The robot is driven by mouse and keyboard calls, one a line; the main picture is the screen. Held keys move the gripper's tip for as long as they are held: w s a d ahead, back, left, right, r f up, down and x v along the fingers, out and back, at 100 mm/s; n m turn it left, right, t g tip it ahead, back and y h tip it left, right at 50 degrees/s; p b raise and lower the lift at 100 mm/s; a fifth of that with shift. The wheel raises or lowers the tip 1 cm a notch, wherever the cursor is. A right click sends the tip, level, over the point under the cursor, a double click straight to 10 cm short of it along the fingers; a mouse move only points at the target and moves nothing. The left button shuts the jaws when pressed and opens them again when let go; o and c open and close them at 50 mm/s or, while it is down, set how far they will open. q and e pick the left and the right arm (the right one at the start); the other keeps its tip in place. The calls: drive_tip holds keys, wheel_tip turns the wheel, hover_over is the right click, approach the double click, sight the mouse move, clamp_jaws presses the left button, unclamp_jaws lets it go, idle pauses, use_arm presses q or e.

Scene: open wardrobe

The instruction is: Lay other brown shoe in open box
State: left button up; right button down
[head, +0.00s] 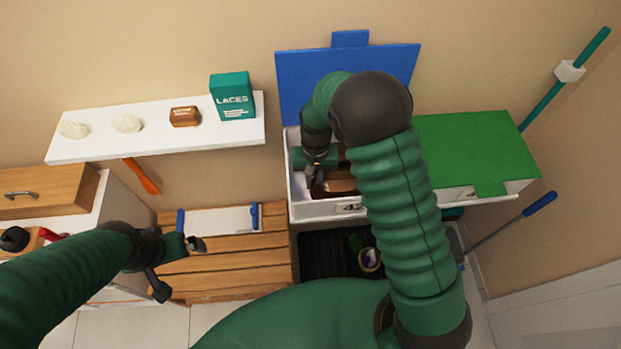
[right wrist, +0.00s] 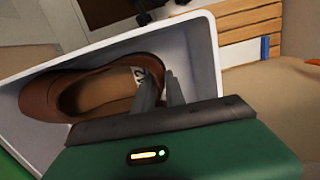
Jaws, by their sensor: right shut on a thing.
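The open white box (head: 299,207) stands with its blue lid (head: 295,85) raised behind it. A brown shoe (head: 342,183) is inside the box, partly hidden by my right arm. In the right wrist view, the shoe (right wrist: 95,97) lies within the box walls (right wrist: 190,40), with its tan insole and a size mark showing. My right gripper (head: 314,178) reaches into the box and is shut on the shoe's edge near the size mark; its fingers (right wrist: 163,90) show there. I cannot tell whether a second shoe is in the box. My left gripper (head: 195,244) is over the slatted bench, away from the box.
A green-lidded box (head: 465,150) is right of the open one. A white shelf (head: 160,135) at left holds a teal laces box (head: 232,97), a small brown block (head: 185,116) and two pale lumps. The slatted bench (head: 225,270) has free room. A black tray (head: 325,255) sits below.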

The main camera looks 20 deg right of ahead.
drive_tip(key=shift+d, duration=0.1)
drive_tip(key=c, duration=1.8)
unclamp_jaws()
drive_tip(key=shift+c, duration=0.2)
drive_tip(key=o, duration=0.5)
drive_tip(key=shift+w+a, duration=0.1)
drive_tip(key=shift+a, duration=0.15)
drive_tip(key=shift+o, duration=0.3)
drive_tip(key=shift+a, duration=0.45)
drive_tip(key=o, duration=0.4)
drive_tip(key=shift+d, duration=0.5)
drive_tip(key=r+p, duration=0.2)
drive_tip(key=r, duration=0.1)
drive_tip(key=r+p, duration=0.1)
drive_tip(key=p, duration=0.1)
drive_tip(key=shift+a+r, duration=0.35)
drive_tip(key=shift+r, duration=0.05)
drive_tip(key=r+p, duration=0.3)
drive_tip(key=shift+d+r, duration=0.25)
drive_tip(key=shift+r, duration=0.15)
use_arm(q)
drive_tip(key=w+p+v, duration=0.2)
drive_tip(key=p+v, duration=0.2)
drive_tip(key=v, duration=0.7)
drive_tip(key=shift+w+r, duration=0.3)
drive_tip(key=shift+r, duration=0.05)
use_arm(e)
wheel_tip(320, 180, up, 6)
drive_tip(key=shift+a+f, duration=0.1)
drive_tip(key=shift+f, duration=0.15)
